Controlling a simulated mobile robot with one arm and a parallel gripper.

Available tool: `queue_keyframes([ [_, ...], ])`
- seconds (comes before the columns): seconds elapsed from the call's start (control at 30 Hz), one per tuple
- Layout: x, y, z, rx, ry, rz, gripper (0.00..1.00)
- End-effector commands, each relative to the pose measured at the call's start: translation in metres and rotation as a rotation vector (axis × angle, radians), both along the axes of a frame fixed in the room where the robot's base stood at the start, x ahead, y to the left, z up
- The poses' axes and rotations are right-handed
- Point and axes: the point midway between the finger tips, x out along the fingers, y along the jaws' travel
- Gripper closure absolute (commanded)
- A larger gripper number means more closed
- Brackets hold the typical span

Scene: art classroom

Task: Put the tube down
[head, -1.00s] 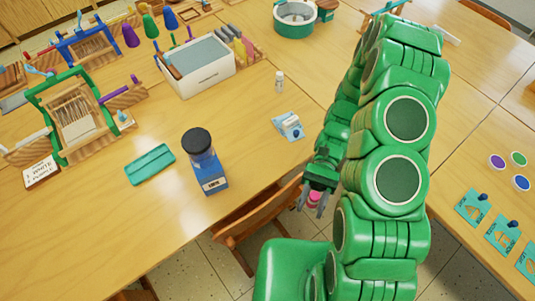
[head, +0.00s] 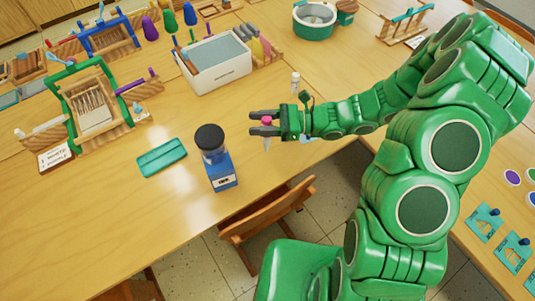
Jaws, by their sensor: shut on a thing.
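My gripper (head: 262,124) is at the end of my green arm, over the right part of the wooden table (head: 160,213), pointing left. It is shut on a small tube with a pink cap (head: 267,120). The tube's pale body (head: 267,142) hangs below the fingers and looks roughly upright. I cannot tell whether its lower end touches the table.
A blue bottle-like item with a black lid (head: 216,160) stands just left of my gripper. A teal case (head: 162,157) lies further left. A white bin (head: 213,72) and small looms (head: 92,112) stand behind. A chair (head: 265,212) is at the front edge.

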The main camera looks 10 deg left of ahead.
Motion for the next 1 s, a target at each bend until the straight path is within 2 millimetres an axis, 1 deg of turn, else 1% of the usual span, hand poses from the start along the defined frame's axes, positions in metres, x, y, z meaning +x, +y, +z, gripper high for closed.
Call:
queue_keyframes([
  [0.13, 0.005, 0.0, 0.003, 0.015, -0.056, -0.02, 1.0],
  [0.3, 0.004, -0.001, 0.004, 0.043, -0.17, -0.019, 1.0],
  [0.47, 0.003, -0.001, 0.002, 0.055, -0.221, -0.018, 1.0],
  [0.57, 0.003, -0.001, -0.004, 0.055, -0.224, -0.017, 1.0],
  [0.8, 0.002, -0.001, -0.028, 0.054, -0.22, -0.015, 1.0],
  [1.0, 0.002, -0.001, -0.037, 0.055, -0.222, -0.015, 1.0],
])
